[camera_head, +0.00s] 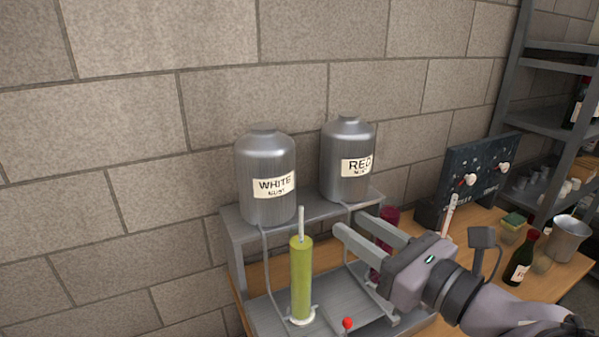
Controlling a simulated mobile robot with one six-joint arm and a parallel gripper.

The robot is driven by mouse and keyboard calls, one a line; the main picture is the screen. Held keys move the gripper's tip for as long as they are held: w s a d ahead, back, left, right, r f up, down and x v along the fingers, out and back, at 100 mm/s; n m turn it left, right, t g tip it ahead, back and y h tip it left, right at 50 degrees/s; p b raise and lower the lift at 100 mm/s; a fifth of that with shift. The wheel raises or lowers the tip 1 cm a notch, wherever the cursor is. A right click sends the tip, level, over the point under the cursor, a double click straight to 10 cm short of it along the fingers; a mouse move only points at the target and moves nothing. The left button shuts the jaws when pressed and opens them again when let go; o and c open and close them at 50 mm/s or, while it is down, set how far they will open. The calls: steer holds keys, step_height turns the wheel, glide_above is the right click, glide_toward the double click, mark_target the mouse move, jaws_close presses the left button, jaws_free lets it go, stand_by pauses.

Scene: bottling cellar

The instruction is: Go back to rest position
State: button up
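My gripper (351,226) is at the right of centre in the head view. Its two grey fingers point left and stand apart with nothing between them. In the picture the fingertips are a little right of a yellow-green cylinder (301,282) with a pale rod at its top, apart from it. A dark red cylinder (390,222) is partly hidden behind my gripper. My arm reaches in from the lower right.
Metal tanks labelled WHITE (265,160) and RED (346,135) stand on a grey raised stand (236,224). A dark panel (484,160), sponge (513,221), bottle (521,262) and metal bucket (568,238) are at right. A red knob (347,323) is in front.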

steer(key=s+a+f+n+g+h, duration=0.2)
steer(key=s+a+f+n+g, duration=0.7)
steer(key=s+f+n, duration=0.4)
steer(key=s+d+n+h, duration=0.2)
steer(key=d+n+h, duration=0.4)
steer(key=n, duration=0.5)
steer(key=shift+d+r+n, duration=0.2)
steer(key=shift+d+n, duration=0.2)
steer(key=shift+d, duration=0.35)
stand_by(4.8)
